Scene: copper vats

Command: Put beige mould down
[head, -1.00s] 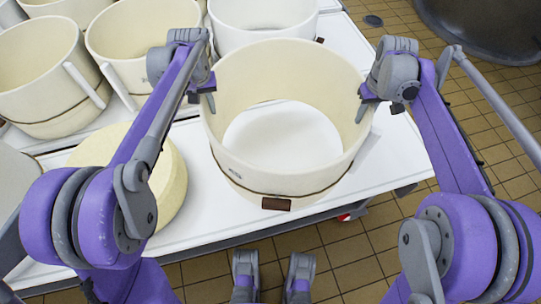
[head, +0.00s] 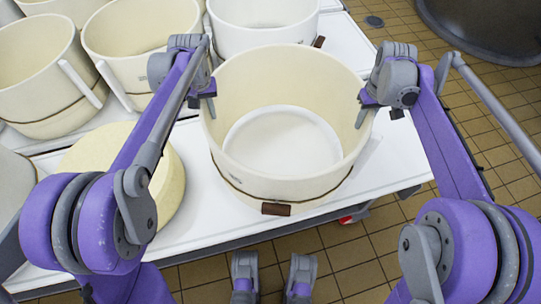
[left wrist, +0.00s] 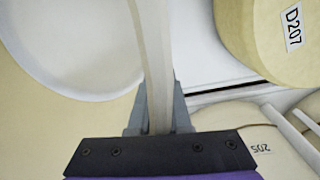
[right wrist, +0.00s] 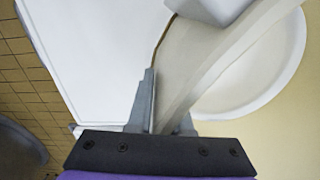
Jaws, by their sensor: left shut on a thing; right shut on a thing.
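The beige mould (head: 290,170) is a wide, open-topped round tub with a dark band and a brown tag near its base. It is upright over the front of the white table (head: 395,160); I cannot tell whether its base touches the top. A pale disc with a white rim shows inside it. My left gripper (head: 204,97) is shut on its left wall at the rim. My right gripper (head: 366,107) is shut on its right wall. The wrist views show the wall between the fingers of the left gripper (left wrist: 158,108) and right gripper (right wrist: 165,110).
A yellowish round block (head: 168,180) lies close on the left, labelled D207 in the left wrist view (left wrist: 262,38). Several other cream moulds (head: 35,65) stand behind and left. The table's right part is bare, with tiled floor (head: 490,120) beyond. A dark vat (head: 490,30) stands at the far right.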

